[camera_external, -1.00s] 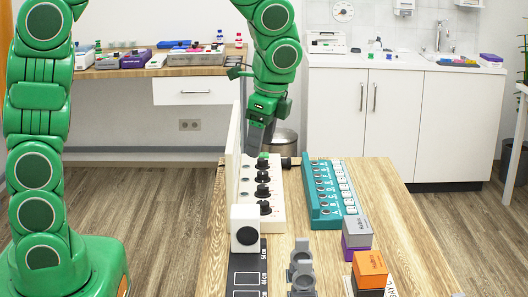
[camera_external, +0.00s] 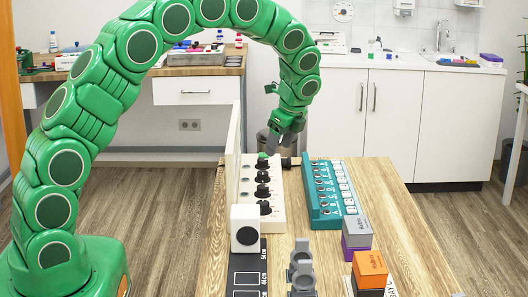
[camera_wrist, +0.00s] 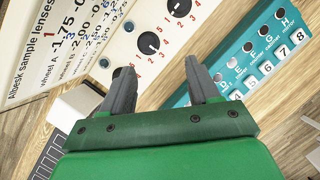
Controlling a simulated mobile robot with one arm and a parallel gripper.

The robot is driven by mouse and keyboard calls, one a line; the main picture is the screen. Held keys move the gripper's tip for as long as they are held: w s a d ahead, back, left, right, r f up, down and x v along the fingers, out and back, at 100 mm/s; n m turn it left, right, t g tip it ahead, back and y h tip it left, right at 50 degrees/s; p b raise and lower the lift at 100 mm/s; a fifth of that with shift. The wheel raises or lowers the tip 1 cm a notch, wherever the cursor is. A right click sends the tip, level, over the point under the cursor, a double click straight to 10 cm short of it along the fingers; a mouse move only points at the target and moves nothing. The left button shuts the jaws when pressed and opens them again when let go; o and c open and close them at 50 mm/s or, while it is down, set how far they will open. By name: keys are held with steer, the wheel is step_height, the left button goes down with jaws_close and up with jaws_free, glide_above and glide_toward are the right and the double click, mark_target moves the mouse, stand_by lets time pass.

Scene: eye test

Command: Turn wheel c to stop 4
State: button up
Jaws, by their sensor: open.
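Black wheels (camera_external: 263,190) follow toward the near end. In the wrist view, a black wheel (camera_wrist: 148,42) with a white mark has stop numbers printed around it; another wheel (camera_wrist: 182,8) is partly cut off above. I cannot read which wheel is c. An upright white board (camera_wrist: 62,40) beside the panel lists wheels and lens values.
A teal rack (camera_external: 325,198) with lettered round spots and numbered keys lies right of the panel. A white box with a black disc (camera_external: 245,230), grey holders (camera_external: 301,268), and purple-grey and orange boxes (camera_external: 370,268) stand nearer. The table's right side (camera_external: 385,195) is clear.

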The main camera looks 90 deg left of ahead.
steer(key=m, duration=0.1)
glide_toward(263, 172)
steer(key=shift+x, duration=4.2)
steer(key=c, duration=1)
steer(key=shift+g, duration=0.3)
steer(key=shift+c, duration=0.2)
